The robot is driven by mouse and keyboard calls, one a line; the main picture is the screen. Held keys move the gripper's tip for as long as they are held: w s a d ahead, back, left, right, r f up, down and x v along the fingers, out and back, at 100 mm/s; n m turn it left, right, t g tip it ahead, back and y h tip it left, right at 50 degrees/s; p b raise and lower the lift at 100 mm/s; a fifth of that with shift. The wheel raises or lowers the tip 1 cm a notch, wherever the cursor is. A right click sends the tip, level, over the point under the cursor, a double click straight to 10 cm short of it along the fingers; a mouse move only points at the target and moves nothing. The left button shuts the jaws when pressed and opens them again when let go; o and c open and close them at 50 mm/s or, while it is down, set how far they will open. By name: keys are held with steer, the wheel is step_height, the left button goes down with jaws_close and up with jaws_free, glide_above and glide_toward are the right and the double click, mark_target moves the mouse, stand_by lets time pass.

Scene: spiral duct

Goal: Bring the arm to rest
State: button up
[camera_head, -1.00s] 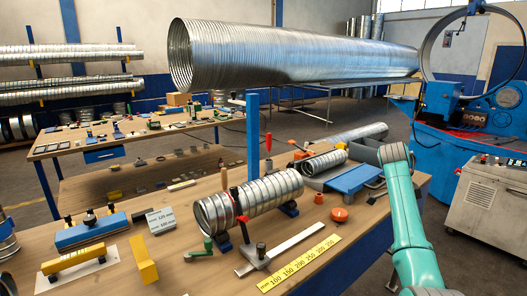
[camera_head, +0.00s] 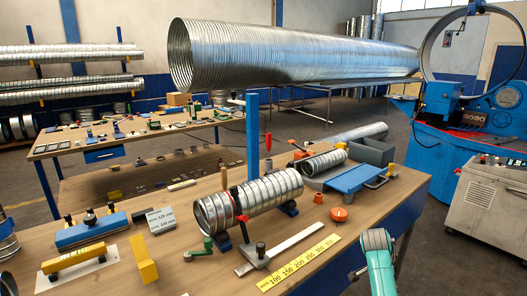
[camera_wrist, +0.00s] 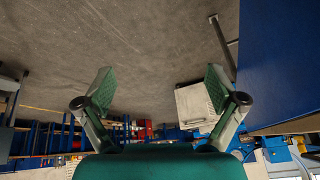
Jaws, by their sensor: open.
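My gripper (camera_wrist: 160,90) shows in the wrist view with its two green-padded fingers wide apart. Nothing is between them; grey floor (camera_wrist: 150,40) lies beyond. In the head view my teal arm is low at the bottom right, beside the workbench's right end. My gripper is not clearly seen there. The workbench (camera_head: 190,190) carries a ribbed metal duct piece (camera_head: 250,200) on blue supports.
In the wrist view, a blue panel (camera_wrist: 285,60) is close on the right and a pale cabinet (camera_wrist: 195,105) stands beyond the right finger. In the head view, a control cabinet (camera_head: 487,205) and blue machine (camera_head: 470,135) stand right, with floor between them and the bench.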

steer(key=s+a+f+n+t, duration=0.2)
steer(key=s+a+f, duration=0.1)
steer(key=s+f, duration=0.4)
steer(key=s+a+f+n+t, duration=0.15)
steer(key=s+a+f, duration=0.25)
steer(key=f, duration=0.6)
steer(key=s+a+f+n+t+y, duration=0.1)
steer(key=s+a+f+n, duration=0.25)
steer(key=s, duration=0.55)
steer(key=s+a+f+n+t+y, duration=0.15)
steer(key=s+a, duration=0.25)
steer(key=s, duration=0.5)
steer(key=s+a+r+n+t+y, duration=0.15)
steer(key=s+r, duration=0.25)
steer(key=s, duration=0.5)
steer(key=s+a+r+n+t, duration=0.2)
steer(key=s+a+r, duration=0.1)
steer(key=s, duration=0.7)
steer(key=s+a+r+n+t, duration=0.1)
steer(key=s+r, duration=0.5)
steer(key=r, duration=0.4)
steer(key=s+a+r+n+t, duration=0.1)
steer(key=s+r+n+t, duration=0.1)
steer(key=s+r, duration=0.5)
step_height(320, 180, up, 3)
steer(key=shift+r+n+y, duration=0.15)
steer(key=shift+n+y, duration=0.15)
